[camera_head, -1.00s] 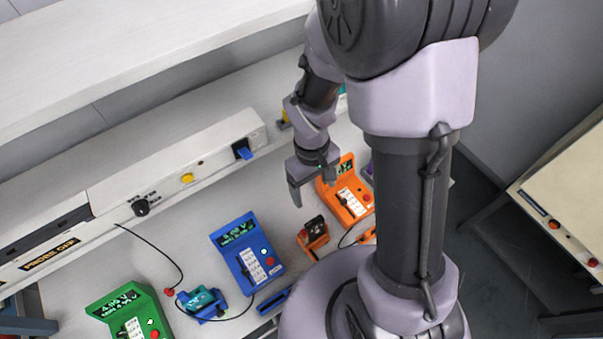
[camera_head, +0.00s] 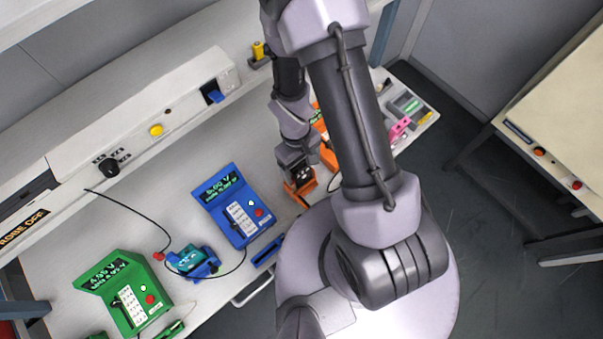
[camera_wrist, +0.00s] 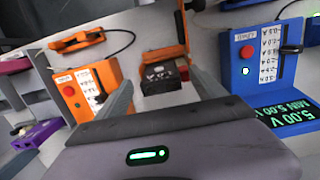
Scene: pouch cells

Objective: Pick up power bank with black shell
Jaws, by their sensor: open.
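The power bank with the black shell (camera_wrist: 160,74) sits in an orange cradle (camera_wrist: 160,54) in the wrist view, with a small red part at its right end. My gripper (camera_wrist: 162,80) is open, one finger to each side of the power bank in the picture. The fingers look empty; I cannot tell if they touch it. In the head view my gripper (camera_head: 297,166) is over the orange cradle (camera_head: 302,190), and it largely hides the power bank.
An orange tester (camera_wrist: 88,86) is left of the cradle and a blue tester (camera_wrist: 262,62) right of it in the wrist view. A green tester (camera_head: 124,290) and a blue cradle (camera_head: 196,262) with a teal cell stand farther left. Black cables cross the bench.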

